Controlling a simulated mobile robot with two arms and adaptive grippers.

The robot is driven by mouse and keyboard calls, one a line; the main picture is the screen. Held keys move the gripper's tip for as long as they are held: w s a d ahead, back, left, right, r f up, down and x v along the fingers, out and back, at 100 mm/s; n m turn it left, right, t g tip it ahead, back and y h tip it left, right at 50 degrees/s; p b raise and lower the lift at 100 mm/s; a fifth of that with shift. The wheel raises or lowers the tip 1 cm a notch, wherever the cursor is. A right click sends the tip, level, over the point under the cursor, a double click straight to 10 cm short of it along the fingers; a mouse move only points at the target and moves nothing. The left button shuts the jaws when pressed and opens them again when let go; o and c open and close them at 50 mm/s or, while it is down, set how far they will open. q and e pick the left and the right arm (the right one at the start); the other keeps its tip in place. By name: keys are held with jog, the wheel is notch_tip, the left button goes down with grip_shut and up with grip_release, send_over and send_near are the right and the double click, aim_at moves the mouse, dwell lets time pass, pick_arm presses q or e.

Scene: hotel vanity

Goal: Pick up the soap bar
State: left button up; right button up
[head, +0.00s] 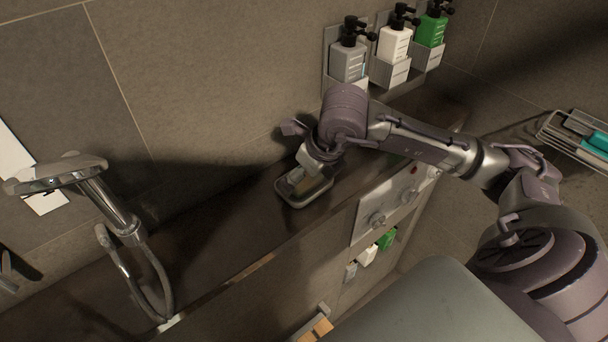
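A small soap dish (322,191) with a pale rim stands on the dark ledge in the middle of the head view. A small pale patch, perhaps the soap bar (296,175), shows inside it. Shadow and my gripper hide much of the dish, so the bar's outline is unclear. My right gripper (304,148) reaches in from the right, directly over the dish's back edge. One part of it juts out to the left and another points down at the dish. Whether the fingers are closed on anything is hidden. My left gripper is not in view.
Grey (348,62), white (394,44) and green (431,30) pump bottles sit in wall holders behind my arm. A wire rack (569,134) is at the far right. The ledge (215,225) between faucet and dish is clear.

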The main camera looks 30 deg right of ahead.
jog(key=shift+r, duration=0.1)
jog(key=c, duration=1.1)
